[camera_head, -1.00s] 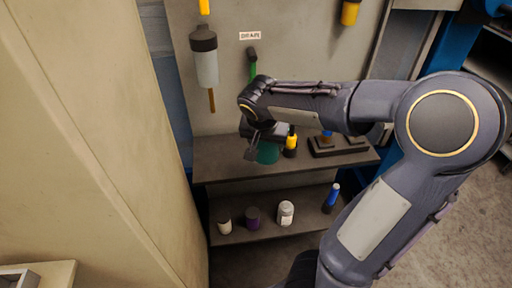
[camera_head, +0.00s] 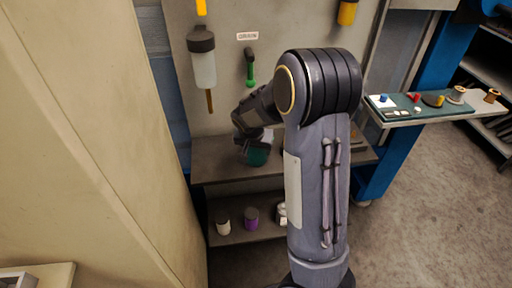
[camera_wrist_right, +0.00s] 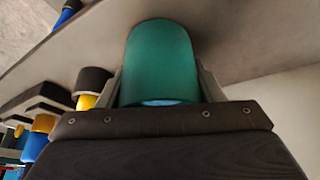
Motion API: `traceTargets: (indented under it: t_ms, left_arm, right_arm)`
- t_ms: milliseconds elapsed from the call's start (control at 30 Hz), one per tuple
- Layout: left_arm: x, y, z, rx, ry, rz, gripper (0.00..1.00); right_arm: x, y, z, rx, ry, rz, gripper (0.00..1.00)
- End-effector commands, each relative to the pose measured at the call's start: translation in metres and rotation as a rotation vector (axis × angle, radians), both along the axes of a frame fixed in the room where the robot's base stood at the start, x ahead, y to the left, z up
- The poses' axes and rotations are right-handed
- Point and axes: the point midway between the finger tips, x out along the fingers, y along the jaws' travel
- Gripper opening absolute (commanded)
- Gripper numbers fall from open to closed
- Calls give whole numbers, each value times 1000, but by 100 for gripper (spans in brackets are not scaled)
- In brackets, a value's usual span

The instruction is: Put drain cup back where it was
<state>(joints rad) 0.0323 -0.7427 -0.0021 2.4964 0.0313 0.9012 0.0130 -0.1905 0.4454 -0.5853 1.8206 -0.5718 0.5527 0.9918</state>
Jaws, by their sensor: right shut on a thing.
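The drain cup is a green cup (camera_head: 257,155) on or just above the upper shelf, below the DRAIN label (camera_head: 247,36) and the black and green drain valve (camera_head: 250,70). My right gripper (camera_head: 252,143) is shut on it. In the right wrist view the green cup (camera_wrist_right: 160,62) sits between the two fingers of the right gripper (camera_wrist_right: 160,88). I cannot tell whether its base touches the shelf. My left gripper is not in view.
The upper shelf (camera_head: 215,165) is clear left of the cup. A bottle (camera_head: 204,66) hangs on the panel above. The lower shelf holds a white jar (camera_head: 223,225) and a purple jar (camera_head: 251,218). A side table (camera_head: 440,115) stands right.

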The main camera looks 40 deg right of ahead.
Motion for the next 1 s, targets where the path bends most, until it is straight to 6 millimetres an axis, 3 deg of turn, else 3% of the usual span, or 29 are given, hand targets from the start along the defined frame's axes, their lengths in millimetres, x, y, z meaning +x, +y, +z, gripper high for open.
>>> traceTargets:
  t_ms: [267,300,433,767,867,1000]
  left_arm:
    - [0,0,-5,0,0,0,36]
    - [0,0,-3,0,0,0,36]
    - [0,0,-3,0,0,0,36]
    - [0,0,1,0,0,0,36]
    - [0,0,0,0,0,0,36]
    - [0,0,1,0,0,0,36]
  right_arm:
    - [0,0,-5,1,-1,0,33]
    - [0,0,-3,0,0,0,65]
    - [0,0,-2,0,0,0,82]
    - [0,0,2,0,0,0,82]
    - [-1,3,10,1,-4,2,82]
    - [-7,12,36,2,-7,3,82]
